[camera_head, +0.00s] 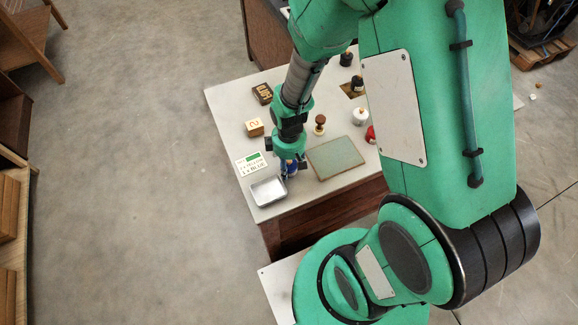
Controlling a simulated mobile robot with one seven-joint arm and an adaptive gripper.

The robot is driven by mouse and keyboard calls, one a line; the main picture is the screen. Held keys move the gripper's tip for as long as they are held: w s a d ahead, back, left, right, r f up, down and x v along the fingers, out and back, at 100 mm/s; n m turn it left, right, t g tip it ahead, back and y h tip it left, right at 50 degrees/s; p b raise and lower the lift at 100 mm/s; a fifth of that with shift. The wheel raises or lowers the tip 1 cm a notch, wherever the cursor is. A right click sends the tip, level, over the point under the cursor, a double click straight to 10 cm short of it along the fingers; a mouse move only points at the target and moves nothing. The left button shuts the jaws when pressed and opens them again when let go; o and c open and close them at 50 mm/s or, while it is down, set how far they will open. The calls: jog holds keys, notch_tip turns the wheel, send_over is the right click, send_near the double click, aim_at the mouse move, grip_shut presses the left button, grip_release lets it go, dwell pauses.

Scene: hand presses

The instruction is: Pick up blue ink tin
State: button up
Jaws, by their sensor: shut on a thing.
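The blue ink tin (292,170) shows as a small patch of dark blue at the tip of my gripper (289,167). My gripper points down and is shut on the tin. The fingers and wrist hide most of the tin. It is just above and right of a shallow metal tray (268,191) near the table's front left corner. I cannot tell whether the tin is touching the table or lifted.
The pale table (228,107) also bears a label card (250,162), a numbered wooden block (254,127), a dark block (262,94), a brown stamp (320,124), a grey-green mat (336,158), a white bottle (360,116) and a red item (370,134). My arm hides the table's right part.

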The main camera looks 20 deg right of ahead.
aim_at(290, 162)
jog(key=r, duration=0.2)
jog(key=r+p, duration=0.1)
jog(key=shift+s, duration=0.25)
jog(key=s+r+p, duration=0.1)
jog(key=s+p, duration=0.1)
jog(key=s, duration=1.3)
jog(key=shift+s+r, duration=0.15)
jog(key=shift+s, duration=0.05)
jog(key=shift+a, duration=0.1)
